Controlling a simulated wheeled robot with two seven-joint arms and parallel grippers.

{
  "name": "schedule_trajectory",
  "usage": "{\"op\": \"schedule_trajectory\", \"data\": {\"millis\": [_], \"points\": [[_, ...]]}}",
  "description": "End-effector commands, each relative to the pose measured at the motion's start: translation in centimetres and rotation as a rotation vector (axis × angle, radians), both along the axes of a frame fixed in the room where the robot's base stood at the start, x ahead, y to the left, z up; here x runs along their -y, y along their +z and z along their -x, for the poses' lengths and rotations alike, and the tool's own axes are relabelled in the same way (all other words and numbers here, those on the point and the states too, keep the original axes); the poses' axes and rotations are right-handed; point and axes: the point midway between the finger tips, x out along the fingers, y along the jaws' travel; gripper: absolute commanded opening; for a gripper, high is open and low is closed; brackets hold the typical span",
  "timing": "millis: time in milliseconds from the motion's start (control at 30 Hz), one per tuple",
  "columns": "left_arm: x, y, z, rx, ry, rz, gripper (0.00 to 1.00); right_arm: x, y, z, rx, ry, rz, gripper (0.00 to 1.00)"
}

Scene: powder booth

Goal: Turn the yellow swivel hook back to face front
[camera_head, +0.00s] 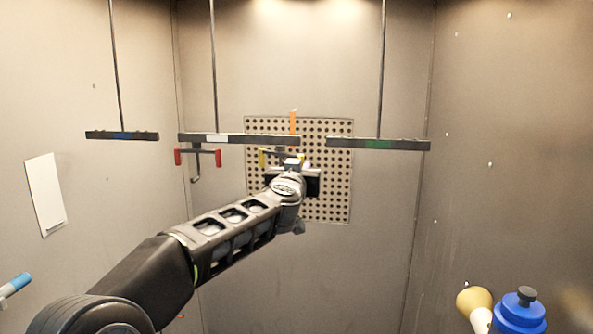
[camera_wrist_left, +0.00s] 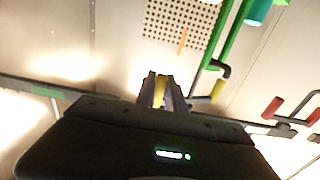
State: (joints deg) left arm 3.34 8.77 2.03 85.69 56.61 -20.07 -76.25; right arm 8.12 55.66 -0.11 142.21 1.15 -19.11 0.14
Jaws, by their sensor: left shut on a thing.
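The yellow swivel hook (camera_head: 262,158) hangs under the right part of the middle black rail. It has a dark crossbar with a yellow grip at the left end; its right end is mostly hidden behind my left gripper (camera_head: 299,163). In the left wrist view my left gripper (camera_wrist_left: 161,92) is shut on a yellow grip, which shows as a narrow strip between the fingers. Another yellow end (camera_wrist_left: 218,90) stands free to the right of the fingers. Which way the hook faces is hidden by my wrist. My right gripper is out of view.
A red-ended hook (camera_head: 217,157) hangs left on the same rail (camera_head: 250,139). Rails with blue (camera_head: 100,135) and green (camera_head: 400,145) marks hang either side. A perforated panel (camera_head: 335,195) is behind. A blue-bodied object (camera_head: 519,316) stands at lower right.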

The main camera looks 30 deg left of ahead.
Motion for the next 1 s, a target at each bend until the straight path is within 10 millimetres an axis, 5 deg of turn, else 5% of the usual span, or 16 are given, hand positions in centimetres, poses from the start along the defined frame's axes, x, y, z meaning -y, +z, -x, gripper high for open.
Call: {"op": "schedule_trajectory", "data": {"millis": [900,933,1000], "points": [[-0.3,-0.1,-2.2,-0.001,-0.001,-0.001,0.05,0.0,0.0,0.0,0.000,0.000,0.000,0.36],[-0.3,-0.1,-2.2,-0.001,-0.001,-0.001,0.17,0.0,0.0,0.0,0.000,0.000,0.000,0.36],[-0.3,-0.1,-2.2,-0.001,-0.001,-0.001,0.23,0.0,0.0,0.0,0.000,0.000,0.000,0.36]]}}
